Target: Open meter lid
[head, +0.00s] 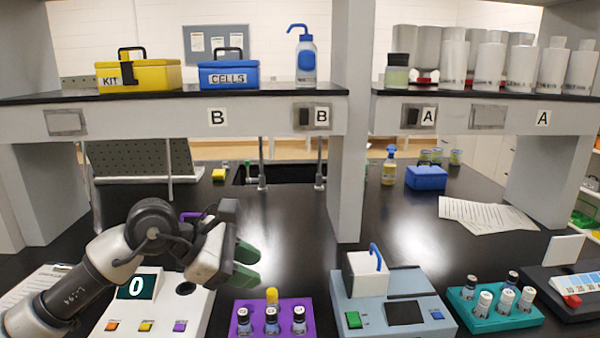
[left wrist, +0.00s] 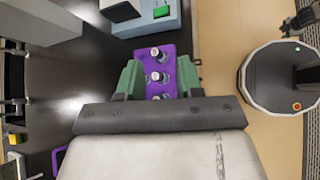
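A blue-grey meter-like device (head: 393,310) stands on the front of the bench, with a green button and a dark display. On its top left is a white box-like part (head: 366,277) with a blue handle (head: 376,255); I cannot tell whether its lid is shut. A corner of this device also shows at the top of the left wrist view (left wrist: 148,24). My left gripper (head: 246,263) is to its left, above a purple rack (head: 255,320). Its green fingers are apart with nothing between them in the left wrist view (left wrist: 158,80). My right gripper is not seen.
A white device (head: 192,312) with a "0" display is partly behind my left arm. The purple rack holds several capped vials. A teal rack (head: 500,319) of vials stands right of the blue-grey device. A shelf post (head: 347,150) rises behind it. The bench between is clear.

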